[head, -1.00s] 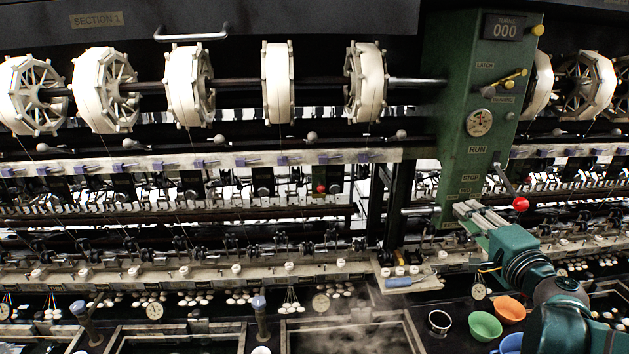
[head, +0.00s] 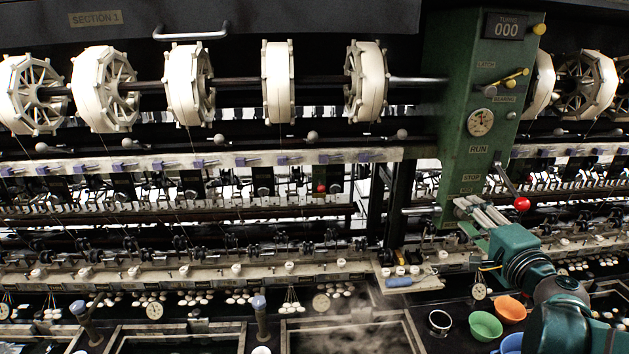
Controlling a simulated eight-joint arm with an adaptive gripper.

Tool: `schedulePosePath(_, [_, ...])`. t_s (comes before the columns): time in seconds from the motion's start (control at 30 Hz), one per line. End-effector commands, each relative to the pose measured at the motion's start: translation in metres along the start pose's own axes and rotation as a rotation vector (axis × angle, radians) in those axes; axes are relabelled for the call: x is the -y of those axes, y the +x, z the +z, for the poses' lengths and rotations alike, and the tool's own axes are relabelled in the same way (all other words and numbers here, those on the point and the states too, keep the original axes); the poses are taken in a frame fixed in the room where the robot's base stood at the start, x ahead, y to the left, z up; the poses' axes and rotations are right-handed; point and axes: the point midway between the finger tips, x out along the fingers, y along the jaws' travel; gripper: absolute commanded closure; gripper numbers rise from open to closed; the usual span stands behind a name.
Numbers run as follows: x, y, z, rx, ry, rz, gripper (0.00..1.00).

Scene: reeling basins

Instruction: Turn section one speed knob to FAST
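The green control post (head: 461,140) carries a round pale dial (head: 480,122) with dark markings. I cannot tell whether this dial is the speed knob or a gauge, and no FAST label is legible. Below it are the RUN and STOP labels and a lever with a red ball (head: 521,204). The SECTION 1 plate (head: 96,18) is at the upper left. My gripper (head: 462,208) reaches in from the lower right and points up-left, in front of the foot of the post, below the STOP label. Its pale fingers lie close together; their opening is unclear. I see nothing held.
Yellow-tipped levers (head: 515,75) and a yellow knob (head: 539,29) stick out from the post's upper part. White reels (head: 278,82) hang left of it. Below are a small tray (head: 430,284), a green bowl (head: 485,326), an orange bowl (head: 510,309) and steaming basins (head: 355,335).

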Motion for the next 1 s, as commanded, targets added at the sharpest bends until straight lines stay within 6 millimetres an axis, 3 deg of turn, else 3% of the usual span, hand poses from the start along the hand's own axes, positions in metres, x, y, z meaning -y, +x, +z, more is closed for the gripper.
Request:
schedulePosePath(0.27, [0.007,-0.001,-0.001,0.0,0.0,0.0,0.63])
schedulePosePath(0.5, [0.025,-0.003,-0.003,-0.001,0.0,0.0,0.63])
schedulePosePath(0.93, [0.074,-0.005,-0.011,-0.001,0.004,-0.003,0.12])
schedulePosePath(0.97, [0.078,-0.006,-0.011,-0.001,0.004,-0.003,0.1])
schedulePosePath(1.0, [0.082,-0.006,-0.011,-0.001,0.004,-0.003,0.16])
